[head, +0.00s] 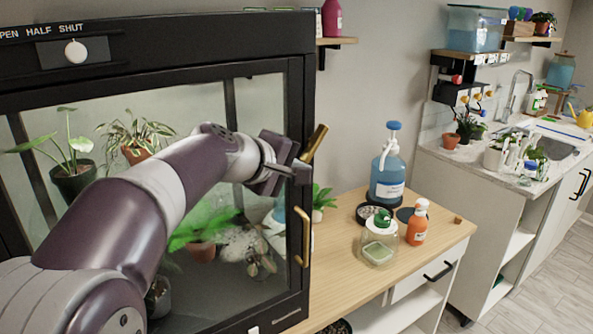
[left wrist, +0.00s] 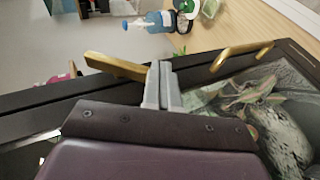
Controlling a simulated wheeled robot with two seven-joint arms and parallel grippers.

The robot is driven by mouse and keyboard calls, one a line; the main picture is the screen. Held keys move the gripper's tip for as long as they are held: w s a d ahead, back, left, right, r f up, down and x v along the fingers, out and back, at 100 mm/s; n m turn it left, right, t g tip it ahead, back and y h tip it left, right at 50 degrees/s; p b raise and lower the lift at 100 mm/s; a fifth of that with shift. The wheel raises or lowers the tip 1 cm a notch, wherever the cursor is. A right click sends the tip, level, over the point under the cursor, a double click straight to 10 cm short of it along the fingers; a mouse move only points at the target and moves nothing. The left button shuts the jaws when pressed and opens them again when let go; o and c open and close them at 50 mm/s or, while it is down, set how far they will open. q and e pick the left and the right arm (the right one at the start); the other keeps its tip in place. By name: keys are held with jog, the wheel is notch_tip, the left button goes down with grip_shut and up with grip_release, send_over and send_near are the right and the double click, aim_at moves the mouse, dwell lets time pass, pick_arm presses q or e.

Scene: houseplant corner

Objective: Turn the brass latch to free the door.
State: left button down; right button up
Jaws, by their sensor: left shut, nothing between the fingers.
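The brass latch (head: 315,143) sits at the right edge of the black-framed glass door (head: 296,90), tilted with its upper end to the right. It also shows in the left wrist view (left wrist: 115,67), one end beside my fingertips. My left gripper (head: 300,171) is shut and empty, just below the latch in the head view. In the left wrist view its two fingers (left wrist: 160,85) lie together; I cannot tell whether they touch the latch. The gripper hides part of the latch's base. The door looks closed. My right gripper is not in view.
A brass door handle (head: 305,237) is below the latch. Potted plants stand behind the glass. A white knob (head: 75,51) is on the cabinet's top panel. A wooden counter (head: 340,265) at right holds a blue jug (head: 387,172), a glass jar (head: 379,243) and an orange bottle (head: 418,225).

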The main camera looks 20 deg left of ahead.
pick_arm(q)
jog(key=shift+r, duration=0.35)
dwell(0.6)
